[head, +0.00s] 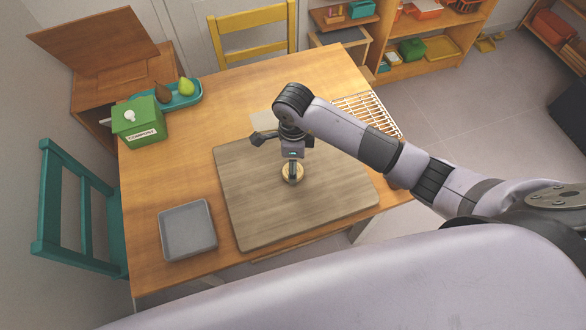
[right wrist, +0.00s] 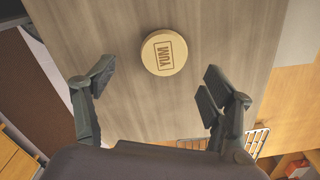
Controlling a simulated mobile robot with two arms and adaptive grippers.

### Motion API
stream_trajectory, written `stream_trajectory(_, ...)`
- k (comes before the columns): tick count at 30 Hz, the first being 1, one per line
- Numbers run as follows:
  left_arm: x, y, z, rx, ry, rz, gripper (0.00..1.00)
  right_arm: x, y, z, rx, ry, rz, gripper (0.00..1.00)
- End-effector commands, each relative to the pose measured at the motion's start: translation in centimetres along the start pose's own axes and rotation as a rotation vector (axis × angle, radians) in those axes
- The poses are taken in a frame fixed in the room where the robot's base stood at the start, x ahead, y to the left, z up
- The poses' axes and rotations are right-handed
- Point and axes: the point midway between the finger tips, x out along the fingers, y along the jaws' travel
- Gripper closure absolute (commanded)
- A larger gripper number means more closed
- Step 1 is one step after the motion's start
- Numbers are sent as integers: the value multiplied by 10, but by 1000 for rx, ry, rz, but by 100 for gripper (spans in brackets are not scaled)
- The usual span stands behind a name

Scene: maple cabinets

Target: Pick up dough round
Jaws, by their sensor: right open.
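The dough round is a small pale disc stamped "YUM" (right wrist: 164,53); it lies flat on the grey-brown wooden board (right wrist: 115,105). In the head view the dough round (head: 292,178) shows below my right gripper (head: 291,160), which partly covers it. The board (head: 330,205) lies on the wooden table. In the right wrist view my right gripper (right wrist: 158,85) is open, with its fingers apart and nothing between them. The dough round shows beyond the fingertips, between their lines, and does not touch them. My left gripper is in neither view.
A grey tray (head: 187,230) sits left of the board on the table (head: 180,175). A green box (head: 139,120) and a teal tray with pears (head: 181,100) stand at the back left. A wire rack (head: 372,112) lies behind my right arm. Teal (head: 55,205) and yellow (head: 252,35) chairs flank the table.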

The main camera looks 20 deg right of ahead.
Motion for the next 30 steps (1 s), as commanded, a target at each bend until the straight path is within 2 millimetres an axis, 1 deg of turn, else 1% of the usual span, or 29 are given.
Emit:
stream_trajectory(4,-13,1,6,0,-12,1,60,17,-2,1,4,2,6,24)
stream_trajectory(9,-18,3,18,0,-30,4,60,41,-4,2,2,1,4,24)
stream_trajectory(12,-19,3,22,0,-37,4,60,47,-5,1,1,1,2,24)
stream_trajectory(18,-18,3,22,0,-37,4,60,48,-5,1,1,0,0,24)
stream_trajectory(30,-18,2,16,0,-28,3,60,48,-5,1,1,1,0,50)
